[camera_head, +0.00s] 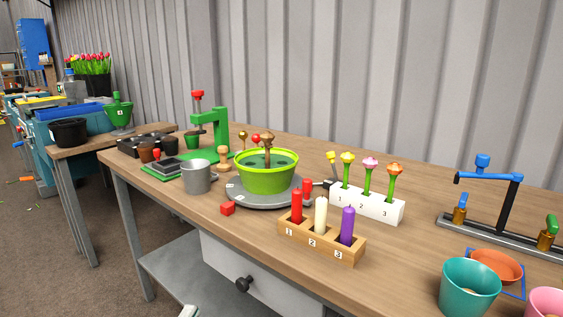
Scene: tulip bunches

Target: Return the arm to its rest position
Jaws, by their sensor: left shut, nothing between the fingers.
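Only a small grey-white piece of my left gripper (187,312) shows, at the bottom edge of the head view. It is low in front of the workbench (150,190), below the tabletop and left of the drawer knob. It is shut and holds nothing. The rest of my left arm is out of frame. My right gripper is not in view.
On the bench stand a green bowl (268,181) on a grey turntable, a grey mug (196,178), a candle block (332,247), a white flower holder (368,205) and a teal pot (468,290). A drawer (275,285) with a dark knob and a lower shelf (190,275) face the front.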

